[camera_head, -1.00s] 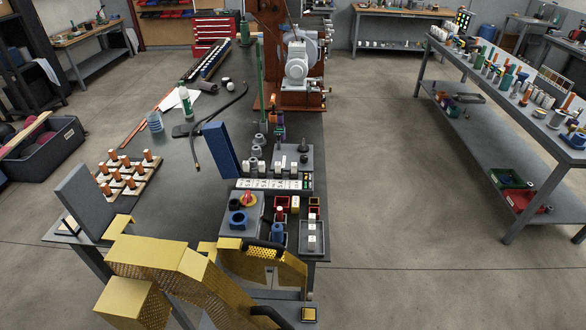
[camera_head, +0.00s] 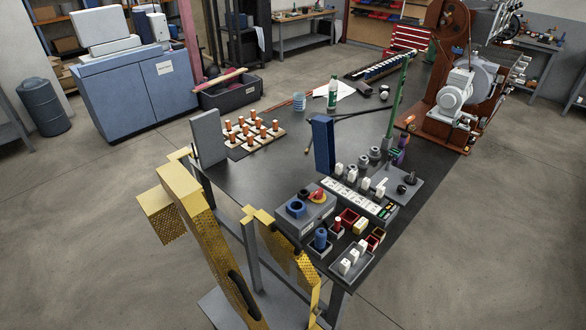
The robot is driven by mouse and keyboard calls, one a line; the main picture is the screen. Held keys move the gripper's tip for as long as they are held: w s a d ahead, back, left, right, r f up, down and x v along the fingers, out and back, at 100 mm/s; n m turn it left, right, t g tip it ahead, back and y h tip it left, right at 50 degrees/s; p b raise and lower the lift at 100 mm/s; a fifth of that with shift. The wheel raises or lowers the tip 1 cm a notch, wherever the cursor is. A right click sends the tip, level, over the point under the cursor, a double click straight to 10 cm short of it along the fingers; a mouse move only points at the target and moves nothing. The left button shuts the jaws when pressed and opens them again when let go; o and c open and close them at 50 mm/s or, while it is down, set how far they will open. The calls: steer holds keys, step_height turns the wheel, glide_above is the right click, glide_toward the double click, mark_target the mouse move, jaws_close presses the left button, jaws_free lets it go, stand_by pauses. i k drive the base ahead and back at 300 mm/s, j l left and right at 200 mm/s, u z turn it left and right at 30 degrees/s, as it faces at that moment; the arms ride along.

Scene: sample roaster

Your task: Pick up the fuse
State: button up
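The fuse is too small to single out for certain. Small parts stand at the near right end of the dark workbench. A grey tray (camera_head: 341,276) there holds upright white pieces (camera_head: 353,257). Further back, white blocks (camera_head: 365,184) stand by a pale labelled strip (camera_head: 345,196). Any of these small pieces may be the fuse. My gripper is not in view.
Yellow perforated guards (camera_head: 187,215) with black handles stand at the bench's near edge. A grey upright panel (camera_head: 208,138) and a blue upright block (camera_head: 322,145) rise from the bench. The roaster (camera_head: 457,95) stands at its far right. Floor right of the bench is clear.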

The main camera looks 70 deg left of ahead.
mark_target(353, 174)
steer(key=i+j+u, duration=0.25)
steer(key=i+u, duration=0.25)
steer(key=i, duration=0.45)
steer(key=i+l+u, duration=0.15)
steer(key=i+u, duration=0.3)
steer(key=i, duration=0.5)
steer(key=i+j+u, duration=0.1)
steer(key=i+u, duration=0.2)
steer(key=u, duration=0.2)
steer(key=i+u, duration=0.25)
steer(key=u, duration=0.2)
steer(key=i+l+u, duration=0.15)
steer(key=i+u, duration=0.15)
steer(key=u, duration=0.2)
steer(key=i+l+u, duration=0.2)
steer(key=u, duration=0.3)
steer(key=i+u, duration=0.3)
steer(key=u, duration=0.2)
steer(key=i+l+u, duration=0.2)
steer(key=u, duration=0.3)
steer(key=i+l, duration=0.05)
